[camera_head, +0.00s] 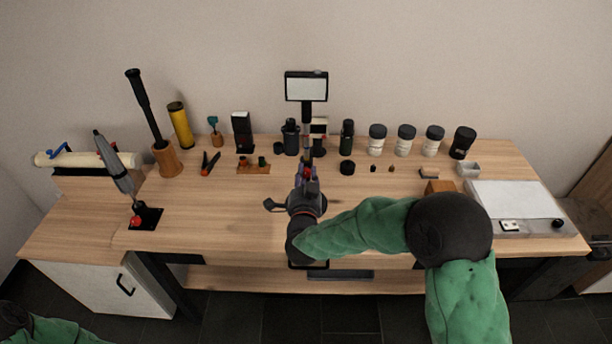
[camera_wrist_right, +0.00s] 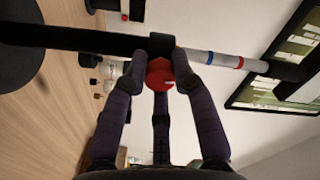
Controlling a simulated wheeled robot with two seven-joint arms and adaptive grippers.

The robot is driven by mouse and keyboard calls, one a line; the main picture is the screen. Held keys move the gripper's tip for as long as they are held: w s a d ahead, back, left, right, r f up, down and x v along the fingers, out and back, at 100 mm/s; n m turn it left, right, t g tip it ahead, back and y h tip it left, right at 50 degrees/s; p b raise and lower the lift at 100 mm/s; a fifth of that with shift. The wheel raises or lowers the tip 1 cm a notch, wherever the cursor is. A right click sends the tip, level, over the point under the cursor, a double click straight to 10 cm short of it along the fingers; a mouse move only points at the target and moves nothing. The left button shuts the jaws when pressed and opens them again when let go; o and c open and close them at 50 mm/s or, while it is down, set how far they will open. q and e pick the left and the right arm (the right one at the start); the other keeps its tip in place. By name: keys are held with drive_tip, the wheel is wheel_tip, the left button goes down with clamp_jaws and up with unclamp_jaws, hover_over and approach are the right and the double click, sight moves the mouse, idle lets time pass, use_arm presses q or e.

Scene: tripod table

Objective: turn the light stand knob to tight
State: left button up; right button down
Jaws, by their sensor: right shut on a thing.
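The light stand (camera_head: 306,114) stands at the back middle of the table, with its square light panel (camera_head: 306,87) on top. In the right wrist view its pole (camera_wrist_right: 212,58) runs across the picture, with a dark clamp collar where the black and silver sections meet. The red knob (camera_wrist_right: 160,73) sits at that collar, between the fingers of my right gripper (camera_wrist_right: 163,80), which are shut on it. In the head view my right gripper (camera_head: 307,180) hides the knob and the lower stand. My left gripper is out of view; only a bit of green sleeve shows at bottom left.
Several dark-lidded jars (camera_head: 406,140) stand right of the light stand, with a white-topped box (camera_head: 515,205) at the far right. The front left tabletop (camera_head: 205,225) is clear.

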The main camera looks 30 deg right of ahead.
drive_tip(key=shift+f, duration=0.2)
drive_tip(key=c, duration=1)
unclamp_jaws()
drive_tip(key=shift+r, duration=0.1)
drive_tip(key=shift+s+a, duration=0.1)
drive_tip(key=v, duration=1.2)
